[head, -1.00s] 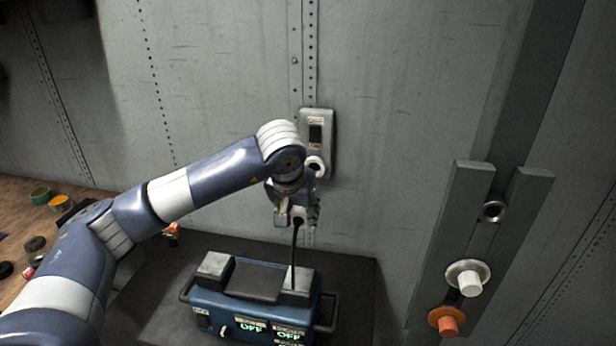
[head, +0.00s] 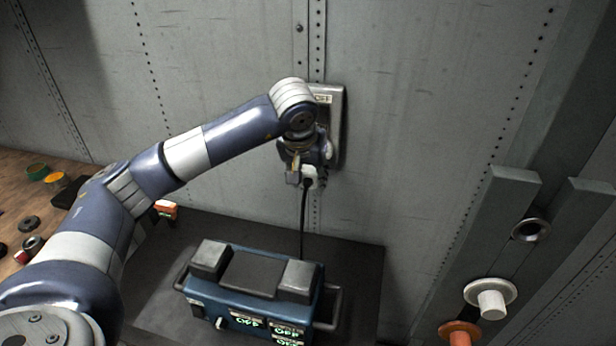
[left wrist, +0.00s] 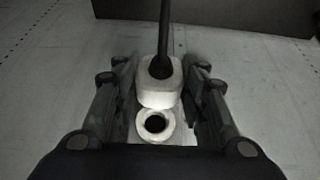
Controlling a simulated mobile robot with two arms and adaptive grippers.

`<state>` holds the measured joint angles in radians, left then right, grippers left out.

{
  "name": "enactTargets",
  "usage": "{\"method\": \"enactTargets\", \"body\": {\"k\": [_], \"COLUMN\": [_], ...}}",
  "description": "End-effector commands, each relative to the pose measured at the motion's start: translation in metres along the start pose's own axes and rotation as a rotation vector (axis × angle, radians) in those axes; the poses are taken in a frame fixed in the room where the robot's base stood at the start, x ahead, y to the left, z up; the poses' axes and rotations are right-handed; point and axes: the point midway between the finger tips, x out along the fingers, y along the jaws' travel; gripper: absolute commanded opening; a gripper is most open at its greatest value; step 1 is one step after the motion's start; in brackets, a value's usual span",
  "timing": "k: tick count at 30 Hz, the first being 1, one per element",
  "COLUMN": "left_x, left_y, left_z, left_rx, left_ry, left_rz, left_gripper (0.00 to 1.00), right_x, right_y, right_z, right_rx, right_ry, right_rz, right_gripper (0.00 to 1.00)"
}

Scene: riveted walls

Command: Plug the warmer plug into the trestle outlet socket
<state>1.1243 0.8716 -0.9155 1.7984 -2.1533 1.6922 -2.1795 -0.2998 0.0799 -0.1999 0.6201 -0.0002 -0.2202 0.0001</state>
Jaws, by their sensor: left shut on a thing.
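The warmer plug (head: 312,181) is a pale block with a black cord. My left gripper (head: 304,176) is shut on it, just below and left of the grey wall box, the outlet (head: 335,100). In the left wrist view the plug (left wrist: 161,88) sits between the fingers. A pale ring with a dark open hole (left wrist: 155,126), apparently the socket, shows beside it. The plug is not in that hole; the gap's depth is unclear. In the head view my wrist hides much of the box. The cord runs down to the blue warmer (head: 250,318). My right gripper is out of view.
The warmer stands on a dark surface (head: 355,270) against the riveted wall. At the right is a grey frame with a metal ring (head: 531,229), a white knob (head: 490,298) and an orange knob (head: 459,335). Small items lie on the wooden bench (head: 75,165) at left.

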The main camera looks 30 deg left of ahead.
Motion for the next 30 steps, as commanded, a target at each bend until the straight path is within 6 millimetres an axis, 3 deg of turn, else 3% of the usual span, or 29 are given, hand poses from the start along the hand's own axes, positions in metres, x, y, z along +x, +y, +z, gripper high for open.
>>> {"method": "enactTargets", "body": {"k": [15, 30], "left_x": [0.018, 0.020], "left_y": [0.001, 0.000], "left_z": [-0.042, -0.048], "left_rx": [-0.001, 0.001], "left_ry": [0.001, 0.002], "left_rz": [0.000, 0.000], "left_gripper": [0.00, 0.00], "right_x": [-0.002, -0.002], "right_y": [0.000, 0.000], "right_z": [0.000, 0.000], "right_rx": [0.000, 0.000], "right_ry": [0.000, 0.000], "right_rz": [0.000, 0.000], "right_gripper": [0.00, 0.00]}}
